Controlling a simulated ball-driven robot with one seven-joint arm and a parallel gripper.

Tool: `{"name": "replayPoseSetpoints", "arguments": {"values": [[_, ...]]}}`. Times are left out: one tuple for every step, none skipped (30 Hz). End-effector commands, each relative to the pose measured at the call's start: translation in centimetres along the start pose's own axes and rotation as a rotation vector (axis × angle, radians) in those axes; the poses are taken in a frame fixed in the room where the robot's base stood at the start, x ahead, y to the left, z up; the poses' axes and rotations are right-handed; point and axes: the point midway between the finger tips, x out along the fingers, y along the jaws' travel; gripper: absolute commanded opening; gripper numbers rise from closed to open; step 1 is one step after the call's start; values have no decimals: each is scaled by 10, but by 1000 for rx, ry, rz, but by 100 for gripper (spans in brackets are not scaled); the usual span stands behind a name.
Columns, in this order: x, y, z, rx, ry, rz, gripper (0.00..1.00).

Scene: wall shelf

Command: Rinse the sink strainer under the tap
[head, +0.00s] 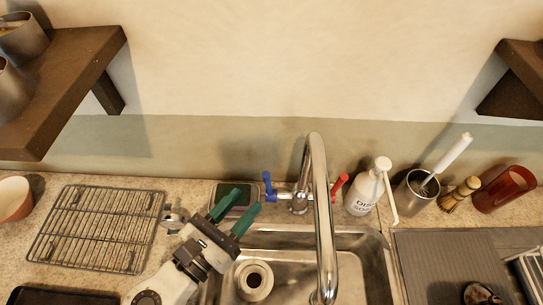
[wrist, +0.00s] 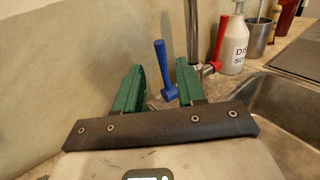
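The tall chrome tap (head: 318,190) arches over the metal sink (head: 345,245); no water shows from it. Its blue handle (head: 268,186) is on the left and its red handle (head: 340,186) on the right. A round metal ring with a dark centre (head: 254,280) sits in the basin; I cannot tell whether it is the strainer or the bare drain. A small metal piece (head: 175,218) lies by the rack, unclear. My gripper (head: 246,201) is open, its green fingers apart and empty, left of the blue handle. In the wrist view the blue handle (wrist: 165,72) shows between the fingers, beyond them.
A sponge dish (head: 222,196) sits behind the sink, partly hidden by my fingers. A wire rack (head: 95,230) lies left. A soap bottle (head: 366,190), a metal cup (head: 418,195), a brush (head: 458,193) and a red tumbler (head: 503,190) stand right. Shelves (head: 70,75) overhang both sides.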

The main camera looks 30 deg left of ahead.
Motion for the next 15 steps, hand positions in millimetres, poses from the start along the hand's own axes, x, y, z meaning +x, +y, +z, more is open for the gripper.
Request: {"name": "replayPoseSetpoints", "arguments": {"values": [[6,-1,1,0,0,-4,39],[10,-1,2,1,0,-4,39],[16,0,2,1,0,-3,39],[22,-1,2,1,0,-4,39],[27,-1,2,0,0,-5,39],[35,-1,2,0,0,-6,39],[41,-1,2,0,0,-5,39],[46,-1,2,0,0,-4,39],[54,-1,2,-1,0,-5,39],[59,-1,2,-1,0,-5,39],[64,-1,2,0,0,-5,39],[71,-1,2,0,0,-3,39],[75,-1,2,0,0,-4,39],[79,-1,2,-1,0,-4,39],[85,0,2,0,-1,-3,39]]}}
